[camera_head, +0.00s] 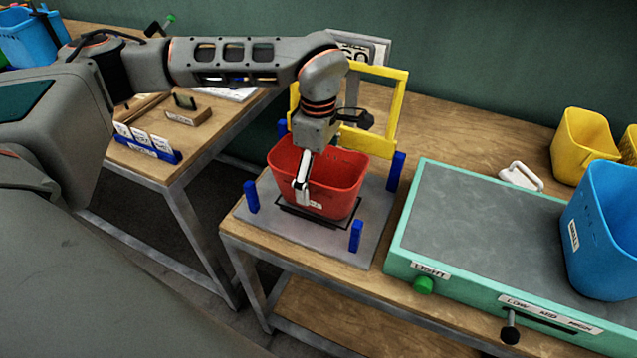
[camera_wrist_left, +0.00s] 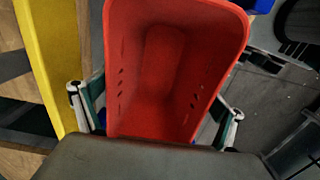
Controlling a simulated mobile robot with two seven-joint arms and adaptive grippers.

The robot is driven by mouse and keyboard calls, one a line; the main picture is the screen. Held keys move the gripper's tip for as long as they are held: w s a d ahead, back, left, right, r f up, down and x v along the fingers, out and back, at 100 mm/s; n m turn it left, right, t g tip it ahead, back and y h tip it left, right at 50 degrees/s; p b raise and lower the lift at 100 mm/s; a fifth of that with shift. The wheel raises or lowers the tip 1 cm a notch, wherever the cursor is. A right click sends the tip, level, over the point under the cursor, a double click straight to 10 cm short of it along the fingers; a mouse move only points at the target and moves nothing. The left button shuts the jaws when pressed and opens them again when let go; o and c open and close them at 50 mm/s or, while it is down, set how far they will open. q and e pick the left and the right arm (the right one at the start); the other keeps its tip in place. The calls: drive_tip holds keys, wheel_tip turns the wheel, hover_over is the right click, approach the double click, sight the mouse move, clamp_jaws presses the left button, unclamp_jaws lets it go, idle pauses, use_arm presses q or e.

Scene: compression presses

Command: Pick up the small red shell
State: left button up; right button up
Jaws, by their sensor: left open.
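The small red shell (camera_head: 335,182) is an open-topped red bin with a label on its front. It stands upright on a grey plate (camera_head: 265,224) with blue corner posts, in front of a yellow frame. My left gripper (camera_head: 303,190) is open above and at the shell, with one finger in front of its near wall. In the left wrist view the empty shell (camera_wrist_left: 170,70) fills the middle, and a finger of the left gripper (camera_wrist_left: 160,108) shows on each side of it. Contact cannot be told. My right gripper is not in view.
A yellow frame (camera_head: 401,105) stands just behind the shell. A green-edged press table (camera_head: 480,215) with a blue bin (camera_head: 605,235) is at right. Yellow bins (camera_head: 580,143) and a white handled piece (camera_head: 521,176) stand behind it. A side table (camera_head: 150,168) is at left.

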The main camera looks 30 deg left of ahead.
use_arm(q)
drive_tip(key=shift+f, duration=0.3)
drive_tip(key=c, duration=1.2)
drive_tip(key=shift+c, duration=0.6)
drive_tip(key=shift+r, duration=0.15)
